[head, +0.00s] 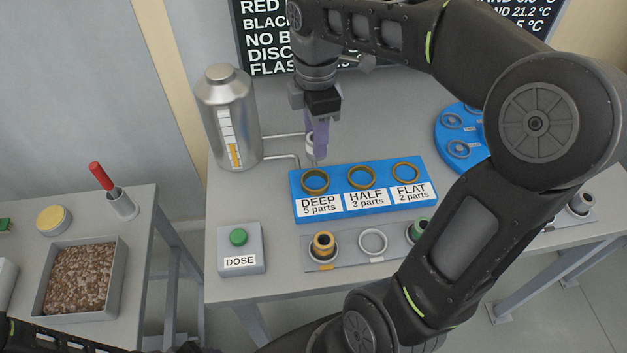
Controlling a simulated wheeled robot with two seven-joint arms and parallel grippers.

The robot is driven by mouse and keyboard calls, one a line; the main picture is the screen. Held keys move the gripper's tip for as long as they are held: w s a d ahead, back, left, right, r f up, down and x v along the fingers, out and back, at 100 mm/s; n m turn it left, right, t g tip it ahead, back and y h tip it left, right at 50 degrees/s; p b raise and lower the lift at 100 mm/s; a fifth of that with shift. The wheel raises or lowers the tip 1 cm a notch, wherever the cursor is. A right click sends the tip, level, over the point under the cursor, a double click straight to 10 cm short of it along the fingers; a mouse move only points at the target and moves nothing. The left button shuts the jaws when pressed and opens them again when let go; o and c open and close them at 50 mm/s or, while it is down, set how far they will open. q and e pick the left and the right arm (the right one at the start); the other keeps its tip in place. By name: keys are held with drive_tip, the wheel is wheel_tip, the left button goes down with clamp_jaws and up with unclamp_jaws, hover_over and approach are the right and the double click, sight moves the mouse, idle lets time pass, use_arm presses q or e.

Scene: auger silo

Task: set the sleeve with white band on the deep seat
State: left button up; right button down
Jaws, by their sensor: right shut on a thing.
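My right gripper (317,145) reaches down from above with purple fingers and is shut on a small pale grey and white sleeve (310,143), mostly hidden by the fingers. I take it to be the sleeve with white band. It is held just behind the blue seat block (337,210), above and behind the deep seat (315,181). The deep seat is the left ring, labelled DEEP, and looks empty. The half seat (361,176) and flat seat (406,170) are to its right.
A steel silo (228,115) with pipes stands at the left. A grey rack (345,258) in front holds an orange-banded sleeve (323,244), an empty-looking white-ringed place (372,243) and a green-banded sleeve (417,230). A dose button (238,237) and a blue round plate (459,130) flank them.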

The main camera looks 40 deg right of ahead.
drive_tip(key=shift+w+f, duration=0.15)
drive_tip(key=shift+w, duration=0.05)
wheel_tip(320, 180, down, 6)
drive_tip(key=shift+f, duration=0.1)
idle(0.3)
drive_tip(key=shift+f+p, duration=0.4)
drive_tip(key=shift+f, duration=1.35)
drive_tip(key=shift+f, duration=0.2)
drive_tip(key=c, duration=0.9)
unclamp_jaws()
drive_tip(key=shift+r, duration=0.1)
